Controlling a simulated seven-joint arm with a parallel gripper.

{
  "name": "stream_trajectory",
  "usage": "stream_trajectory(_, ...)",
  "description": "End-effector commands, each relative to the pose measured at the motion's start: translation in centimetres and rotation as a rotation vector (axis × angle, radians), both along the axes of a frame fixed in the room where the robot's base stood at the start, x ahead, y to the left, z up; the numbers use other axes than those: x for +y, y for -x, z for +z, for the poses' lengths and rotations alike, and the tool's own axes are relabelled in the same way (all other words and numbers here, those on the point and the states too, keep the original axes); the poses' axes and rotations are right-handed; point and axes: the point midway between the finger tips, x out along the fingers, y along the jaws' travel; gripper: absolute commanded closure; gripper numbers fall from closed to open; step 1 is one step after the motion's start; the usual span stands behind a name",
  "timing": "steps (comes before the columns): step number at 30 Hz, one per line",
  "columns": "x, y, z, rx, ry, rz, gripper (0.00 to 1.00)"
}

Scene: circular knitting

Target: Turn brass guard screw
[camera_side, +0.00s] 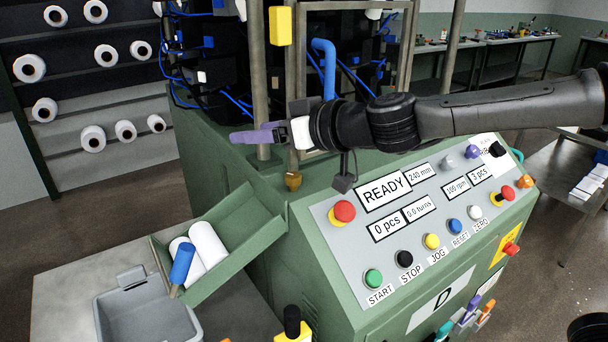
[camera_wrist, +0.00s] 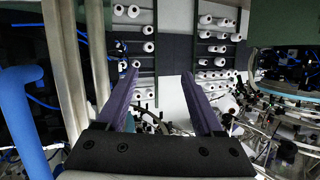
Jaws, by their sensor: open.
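The brass guard screw (camera_side: 293,181) stands upright on the green machine's top edge, left of the control panel, in the side view. My gripper (camera_side: 236,137) is above it and to its left, with its purple fingers pointing left and level. Nothing is between the fingers and they do not touch the screw. In the wrist view my gripper (camera_wrist: 161,76) shows both purple fingers wide apart, with racks of white yarn cones far beyond. I cannot make out the brass screw in the wrist view.
A grey post (camera_side: 260,90) rises close by the fingers. A blue pipe (camera_side: 328,68) stands behind my wrist. The control panel (camera_side: 375,262) with a red knob (camera_side: 344,211) lies to the right. A green chute (camera_side: 238,236) holds white rolls below left.

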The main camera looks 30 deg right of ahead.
Motion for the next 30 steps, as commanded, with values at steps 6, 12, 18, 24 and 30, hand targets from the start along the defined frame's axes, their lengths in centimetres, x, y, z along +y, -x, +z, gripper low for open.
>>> stream_trajectory(6, -3.5, 6.1, -3.3, 0.054, 0.066, 0.258, 0.31)
stream_trajectory(12, -7.8, 10.8, -6.3, 0.096, 0.111, 0.336, 0.31)
stream_trajectory(18, -12.4, 11.7, -6.3, 0.065, 0.123, 0.238, 0.31)
stream_trajectory(24, -14.0, 11.3, -5.4, 0.038, 0.122, 0.189, 0.31)
stream_trajectory(30, -12.7, 9.3, -6.5, 0.042, 0.122, 0.193, 0.31)
